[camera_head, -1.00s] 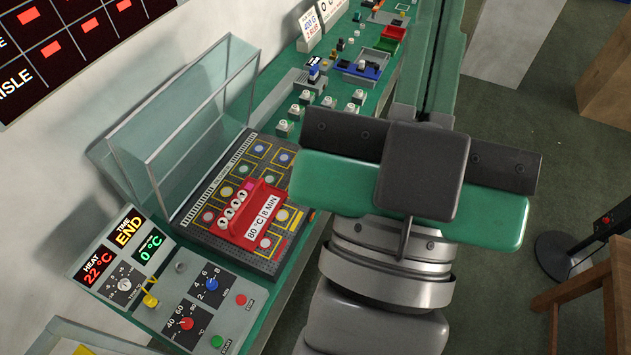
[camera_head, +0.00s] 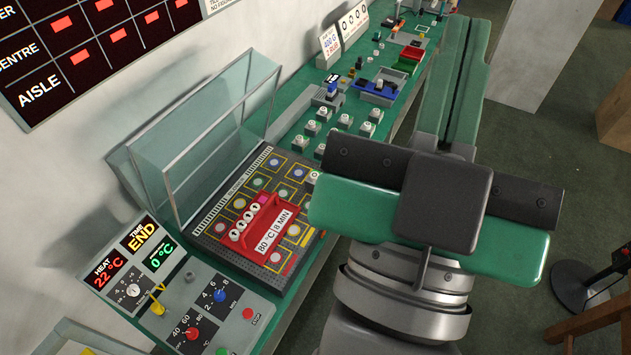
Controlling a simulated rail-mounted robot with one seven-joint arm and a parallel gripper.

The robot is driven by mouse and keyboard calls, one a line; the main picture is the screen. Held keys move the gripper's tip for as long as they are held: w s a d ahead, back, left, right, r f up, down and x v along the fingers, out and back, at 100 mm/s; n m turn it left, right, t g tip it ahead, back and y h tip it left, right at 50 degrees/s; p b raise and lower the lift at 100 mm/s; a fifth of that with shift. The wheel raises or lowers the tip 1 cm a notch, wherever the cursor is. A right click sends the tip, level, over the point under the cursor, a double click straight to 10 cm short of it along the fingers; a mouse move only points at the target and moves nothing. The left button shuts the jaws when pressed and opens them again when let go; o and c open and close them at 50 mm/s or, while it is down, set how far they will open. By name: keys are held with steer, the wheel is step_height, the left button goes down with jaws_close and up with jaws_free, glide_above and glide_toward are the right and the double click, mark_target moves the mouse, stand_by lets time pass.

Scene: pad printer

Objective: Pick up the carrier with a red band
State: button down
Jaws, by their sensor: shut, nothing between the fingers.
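Several small grey blocks with pale round tops, possibly the carriers, stand on the green bench; one is the block (camera_head: 345,121) near the middle. I cannot make out a red band on any of them at this size. Some may be hidden behind my arm, which crosses the right half of the view. My gripper is not in view.
A dark plate (camera_head: 222,235) with coloured circles holds a red rack (camera_head: 251,238) with a temperature sign. A glass hood (camera_head: 205,150) stands open behind it. A control panel (camera_head: 183,308) is at lower left. Blue (camera_head: 377,95) and red trays (camera_head: 408,62) lie farther back.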

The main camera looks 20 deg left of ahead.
stand_by(0.3)
steer(key=shift+c, duration=1.2)
jaws_free()
